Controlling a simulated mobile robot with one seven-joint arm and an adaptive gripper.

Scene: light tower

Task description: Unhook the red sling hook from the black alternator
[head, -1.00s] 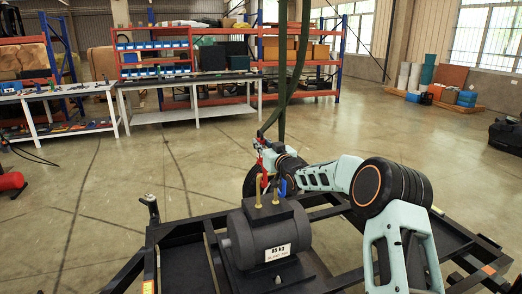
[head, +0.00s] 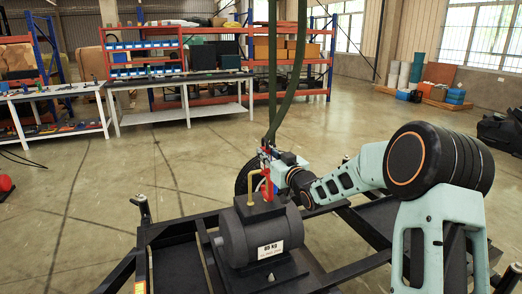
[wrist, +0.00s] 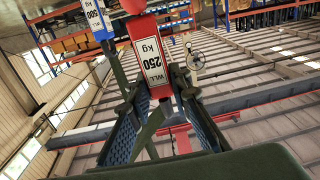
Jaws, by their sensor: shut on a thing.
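The black alternator (head: 236,240), with a white weight label, sits on a black frame. A brass lifting eye (head: 253,187) stands on its top. The red sling hook (head: 267,181) is just right of that eye; I cannot tell whether it is seated in an eye. In the wrist view the red hook (wrist: 146,45), marked WLL 250 kg, is between the fingers of my gripper (wrist: 156,92), which is shut on it. A blue hook (wrist: 97,20), marked 500 kg, is left of it. Green slings (head: 275,95) hang above my gripper (head: 270,158).
A workbench (head: 180,84) and orange shelving (head: 255,48) stand at the back. The floor between is open.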

